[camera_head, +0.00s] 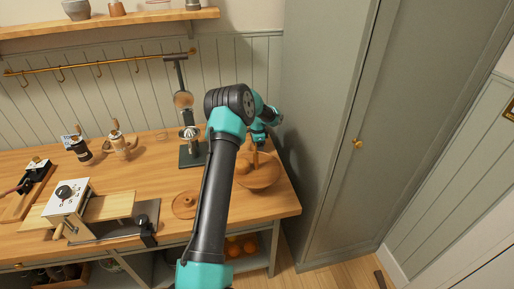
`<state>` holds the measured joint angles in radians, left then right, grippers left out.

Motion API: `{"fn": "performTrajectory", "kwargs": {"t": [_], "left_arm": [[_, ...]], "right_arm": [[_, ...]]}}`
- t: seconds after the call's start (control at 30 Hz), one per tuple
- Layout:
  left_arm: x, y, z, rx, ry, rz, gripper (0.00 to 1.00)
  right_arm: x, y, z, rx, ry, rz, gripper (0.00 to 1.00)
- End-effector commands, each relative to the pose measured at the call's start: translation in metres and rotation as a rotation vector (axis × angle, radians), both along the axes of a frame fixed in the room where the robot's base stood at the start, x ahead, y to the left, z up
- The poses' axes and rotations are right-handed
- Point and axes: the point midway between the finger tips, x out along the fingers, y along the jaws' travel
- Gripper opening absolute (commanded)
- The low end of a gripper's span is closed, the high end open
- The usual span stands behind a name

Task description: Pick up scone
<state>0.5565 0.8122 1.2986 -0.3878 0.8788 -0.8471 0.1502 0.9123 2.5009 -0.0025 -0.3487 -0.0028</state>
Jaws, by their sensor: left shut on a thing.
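My left gripper (259,137) is above the round rattan basket (267,180) at the right end of the wooden counter. It points down and is shut on a small tan-brown piece, which looks like the scone (255,156). The piece is small and partly hidden by the fingers, so its full shape does not show. Another brown rounded thing (242,167) shows at the left side of the basket, partly behind my arm. I cannot tell whether the held piece touches the basket. My right gripper is not in view.
A round brown lid-like disc (184,205) lies left of my arm. A dark stand with a metal press (190,150) is behind it. A white-fronted device (68,195) stands at left. The tall grey cabinet (335,130) closes off the counter's right side.

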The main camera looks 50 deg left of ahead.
Motion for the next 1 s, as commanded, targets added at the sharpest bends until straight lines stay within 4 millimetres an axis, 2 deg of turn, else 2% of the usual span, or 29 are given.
{"fn": "performTrajectory", "kwargs": {"t": [0.23, 0.5, 0.63, 0.8, 1.0], "left_arm": [[0.001, 0.001, 0.023, 0.002, -0.002, 0.0, 0.4], [0.001, 0.0, 0.072, 0.002, -0.003, 0.0, 0.4], [0.0, 0.0, 0.09, 0.001, -0.003, 0.001, 0.4], [0.0, 0.0, 0.099, 0.0, -0.001, 0.0, 0.4], [0.0, 0.0, 0.1, 0.0, 0.0, 0.0, 0.4]], "right_arm": [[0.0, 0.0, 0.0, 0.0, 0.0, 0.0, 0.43], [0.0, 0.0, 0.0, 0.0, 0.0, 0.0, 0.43], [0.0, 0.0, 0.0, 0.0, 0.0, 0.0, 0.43], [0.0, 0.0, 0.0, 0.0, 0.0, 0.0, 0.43], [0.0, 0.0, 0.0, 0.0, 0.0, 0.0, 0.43]]}}
